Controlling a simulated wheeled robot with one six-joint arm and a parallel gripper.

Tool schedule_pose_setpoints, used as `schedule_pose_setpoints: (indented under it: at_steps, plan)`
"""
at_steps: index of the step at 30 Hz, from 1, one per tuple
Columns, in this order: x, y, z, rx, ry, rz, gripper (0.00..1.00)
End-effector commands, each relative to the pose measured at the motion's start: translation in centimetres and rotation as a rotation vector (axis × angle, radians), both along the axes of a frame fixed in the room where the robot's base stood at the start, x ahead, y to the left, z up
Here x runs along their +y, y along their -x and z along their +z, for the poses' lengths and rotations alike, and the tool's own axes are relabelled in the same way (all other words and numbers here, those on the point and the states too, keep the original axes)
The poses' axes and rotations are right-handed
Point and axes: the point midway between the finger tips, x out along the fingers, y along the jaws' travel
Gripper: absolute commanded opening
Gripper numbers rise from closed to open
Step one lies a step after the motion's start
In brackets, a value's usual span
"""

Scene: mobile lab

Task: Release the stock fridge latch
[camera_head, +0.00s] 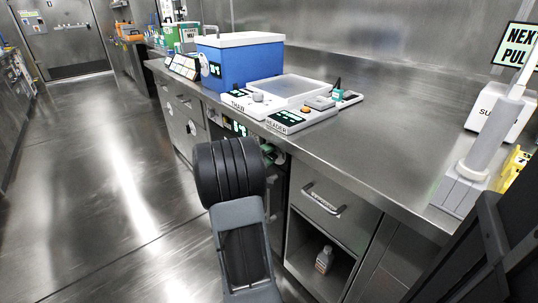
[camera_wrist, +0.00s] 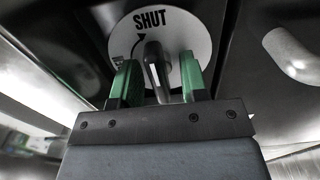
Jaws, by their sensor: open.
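The latch shows in the wrist view as a dark grey lever (camera_wrist: 153,65) on a round white plate (camera_wrist: 190,35) printed "SHUT" with a curved arrow. My gripper (camera_wrist: 158,72) has green fingertips, one on each side of the lever, with gaps visible between. It is open, and I cannot tell whether either finger touches the lever. In the head view my arm covers most of the stock fridge front under the counter. A display panel (camera_head: 236,128) shows above the arm, and the latch is hidden there.
The steel counter (camera_head: 390,150) holds a blue box with a white lid (camera_head: 240,62) and a thaw and reader station (camera_head: 283,118). A drawer with a handle (camera_head: 322,198) is right of my arm, above an open shelf with a bottle (camera_head: 324,259). The floor at left (camera_head: 110,200) is clear.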

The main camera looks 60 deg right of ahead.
Motion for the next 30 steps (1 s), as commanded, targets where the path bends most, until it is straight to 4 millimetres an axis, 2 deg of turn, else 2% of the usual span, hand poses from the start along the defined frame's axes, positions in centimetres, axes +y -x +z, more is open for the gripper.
schedule_pose_setpoints:
  at_steps: [2, 13, 22, 30]
  plan:
    - [0.01, 0.0, 0.0, 0.0, 0.0, 0.0, 0.36]
    - [0.04, -0.01, -0.01, 0.0, 0.0, 0.0, 0.01]
    - [0.05, -0.02, 0.08, 0.053, -0.018, 0.0, 0.01]
    - [0.07, -0.02, 0.24, 0.244, -0.082, 0.0, 0.01]
